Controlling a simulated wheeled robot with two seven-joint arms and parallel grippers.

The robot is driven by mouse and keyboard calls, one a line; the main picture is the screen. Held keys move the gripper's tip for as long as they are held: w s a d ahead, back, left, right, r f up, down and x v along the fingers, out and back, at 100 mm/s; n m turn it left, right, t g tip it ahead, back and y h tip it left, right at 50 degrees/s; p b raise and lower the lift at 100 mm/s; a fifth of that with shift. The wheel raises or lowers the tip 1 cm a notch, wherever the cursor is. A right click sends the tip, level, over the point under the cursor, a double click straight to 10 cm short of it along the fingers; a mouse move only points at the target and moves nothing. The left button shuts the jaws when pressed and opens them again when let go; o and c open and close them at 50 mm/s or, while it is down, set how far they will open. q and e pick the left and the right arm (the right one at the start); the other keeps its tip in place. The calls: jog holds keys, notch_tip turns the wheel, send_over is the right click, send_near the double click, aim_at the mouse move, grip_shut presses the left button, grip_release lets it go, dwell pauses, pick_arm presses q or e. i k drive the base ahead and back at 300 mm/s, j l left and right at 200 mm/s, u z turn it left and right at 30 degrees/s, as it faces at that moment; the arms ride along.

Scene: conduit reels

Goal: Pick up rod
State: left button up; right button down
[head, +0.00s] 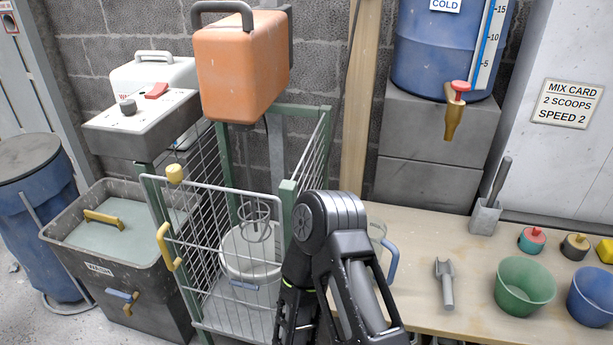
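A dark grey rod (501,182) stands in a small grey block holder (484,219) at the back of the wooden table, leaning a little to the right. Its lower end is hidden inside the holder. One of my black arms rises from the bottom of the head view, bends at the middle and drops again in front of the wire cage. Its fingertips are not visible. My other arm is not in view. Nothing of mine touches the rod.
On the table (470,326) are a grey scoop-like tool (445,284), a clear jug (378,250) partly behind my arm, a green bowl (525,288) and a blue bowl (592,297). A blue barrel (430,55) with a brass tap (455,115) stands on blocks behind. Bare tabletop lies before the holder.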

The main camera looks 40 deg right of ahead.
aim_at(506, 163)
jog(key=k+z, duration=0.1)
jog(key=z, duration=0.75)
jog(key=k+z, duration=0.15)
jog(key=z, duration=0.3)
jog(key=l+z, duration=0.1)
jog(key=z, duration=0.3)
jog(key=k+l+z, duration=0.1)
jog(key=z, duration=0.35)
jog(key=i+l, duration=0.2)
jog(key=l, duration=0.2)
jog(key=i+l, duration=0.2)
jog(key=l, duration=0.15)
jog(key=i+l, duration=0.2)
jog(key=l, duration=0.2)
jog(key=i+l, duration=0.2)
jog(key=l, duration=0.2)
jog(key=u, duration=1.85)
